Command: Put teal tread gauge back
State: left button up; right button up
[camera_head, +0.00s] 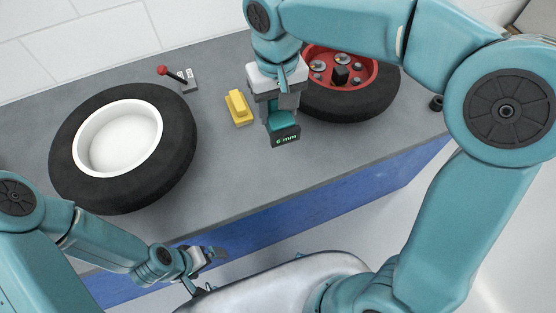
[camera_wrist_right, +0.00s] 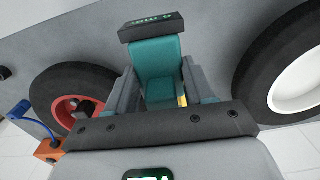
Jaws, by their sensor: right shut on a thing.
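The teal tread gauge (camera_head: 284,123) has a dark end with a lit green display reading "6 mm". My right gripper (camera_head: 281,106) is shut on it and holds it above the grey bench (camera_head: 235,160), display end toward the front edge. In the right wrist view the gauge (camera_wrist_right: 158,68) sits between the two fingers (camera_wrist_right: 160,88), display end outward. My left gripper (camera_head: 208,255) is low at the bench's front edge, apart from the gauge; its jaw opening is too small to judge.
A tyre with a white rim (camera_head: 90,138) lies at left; a tyre with a red hub (camera_head: 375,75) lies behind my right gripper. A yellow block (camera_head: 239,106) and a red-knobbed lever (camera_head: 163,71) stand between them. The front middle of the bench is clear.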

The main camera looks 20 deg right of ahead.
jog(key=shift+a+r, duration=0.3)
jog(key=shift+r, duration=0.25)
jog(key=shift+s+a+r, duration=0.1)
jog(key=shift+a+r, duration=0.1)
jog(key=shift+a, duration=0.05)
jog(key=shift+s+a+f, duration=0.1)
jog(key=shift+s+f, duration=0.05)
jog(key=shift+f, duration=0.15)
notch_tip(320, 180, down, 19)
jog(key=shift+r, duration=0.1)
jog(key=shift+f, duration=0.3)
